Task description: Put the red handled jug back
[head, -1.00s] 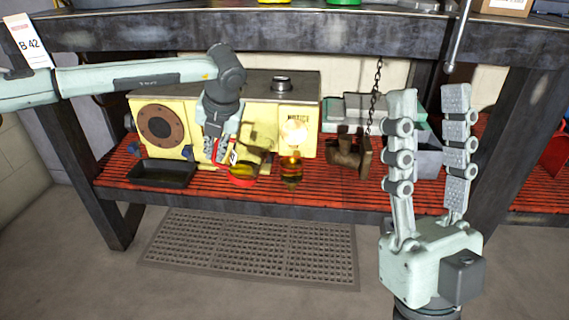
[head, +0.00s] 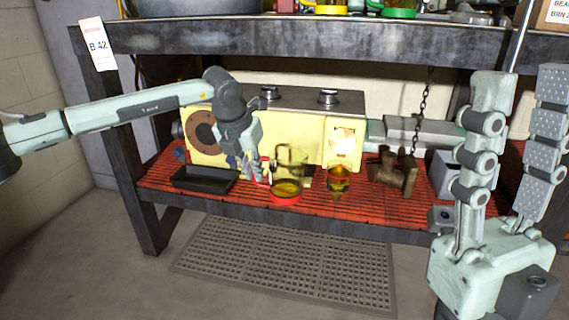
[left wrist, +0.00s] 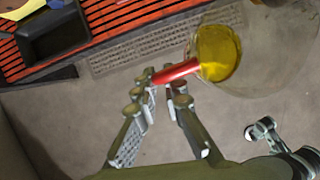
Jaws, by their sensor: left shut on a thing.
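The red handled jug (head: 287,187) is clear, with yellow liquid low inside and a red base. It looks near upright in the head view, in front of the lower shelf's red slatted surface. My left gripper (head: 262,178) is shut on its handle from the left. In the left wrist view the red handle (left wrist: 176,72) lies between the fingers, and the jug's yellow contents (left wrist: 219,53) show beyond, with floor behind. My right gripper (head: 518,80) is open and empty, raised at the right. The fingertips on the handle are partly hidden in the head view.
The upper shelf holds a yellow-based jug (head: 326,8) and a green-based jug (head: 399,11). Below stand a yellow machine (head: 312,140), a black tray (head: 204,179), an amber vessel (head: 339,181) and a brown vise (head: 393,174). A chain (head: 422,115) hangs right. A mat (head: 285,265) lies on the floor.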

